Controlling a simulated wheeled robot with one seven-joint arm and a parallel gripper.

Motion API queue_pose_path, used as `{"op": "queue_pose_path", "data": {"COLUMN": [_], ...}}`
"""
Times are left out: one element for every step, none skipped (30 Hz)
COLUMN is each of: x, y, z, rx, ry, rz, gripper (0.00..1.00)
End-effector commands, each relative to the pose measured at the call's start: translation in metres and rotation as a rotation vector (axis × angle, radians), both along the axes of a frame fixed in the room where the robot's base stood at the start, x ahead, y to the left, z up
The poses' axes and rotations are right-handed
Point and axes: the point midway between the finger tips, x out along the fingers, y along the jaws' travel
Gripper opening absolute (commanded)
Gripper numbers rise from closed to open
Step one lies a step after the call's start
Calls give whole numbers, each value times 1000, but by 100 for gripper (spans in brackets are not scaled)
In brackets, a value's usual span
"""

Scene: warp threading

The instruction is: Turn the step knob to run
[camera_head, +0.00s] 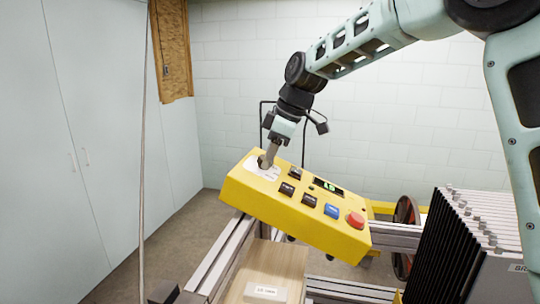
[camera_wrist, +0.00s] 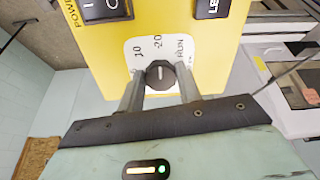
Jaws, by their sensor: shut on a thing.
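The yellow control box (camera_head: 300,224) stands on the machine frame, with a white dial plate (camera_head: 257,172) at its upper left. In the wrist view the dark round step knob (camera_wrist: 160,75) sits on this plate, which carries the marks 10, 20 and RUN. The knob's light pointer line looks roughly upright, toward the 20 mark, with RUN to its right. My gripper (camera_head: 267,159) reaches down onto the plate and hides the knob in the head view. In the wrist view my gripper (camera_wrist: 160,80) has one finger on each side of the knob, shut on it.
A red button (camera_head: 355,219), a blue button (camera_head: 331,211), several black buttons and a green display (camera_head: 328,186) share the box face. Dark stacked plates (camera_head: 462,245) stand at the right. A wooden board (camera_head: 270,262) with a labelled block lies below the box.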

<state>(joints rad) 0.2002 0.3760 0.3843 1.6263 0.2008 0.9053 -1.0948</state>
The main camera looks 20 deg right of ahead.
Motion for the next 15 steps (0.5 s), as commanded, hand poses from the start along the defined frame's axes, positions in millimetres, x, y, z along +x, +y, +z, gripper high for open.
{"op": "queue_pose_path", "data": {"x": [0,0,0,0,0,0,0,0,-1,-1,-1,-1,-1,-1,-1], "y": [0,0,0,0,1,1,1,1,1,1,1,1,1,1,1], "z": [0,1,1,1,1,1,1,1,1,1,1,1,1,1,1], "rx": [5,8,13,17,21,27,31,36,43,48,54,61,67,73,80], "ry": [5,10,17,23,29,38,46,54,64,71,79,90,99,106,117], "rz": [-19,-34,-54,-73,-91,-118,-141,-164,-195,-219,-243,-275,-300,-326,-357], "gripper": [12,12,12,12,12,12,12,12,12,12,12,12,12,12,12]}}
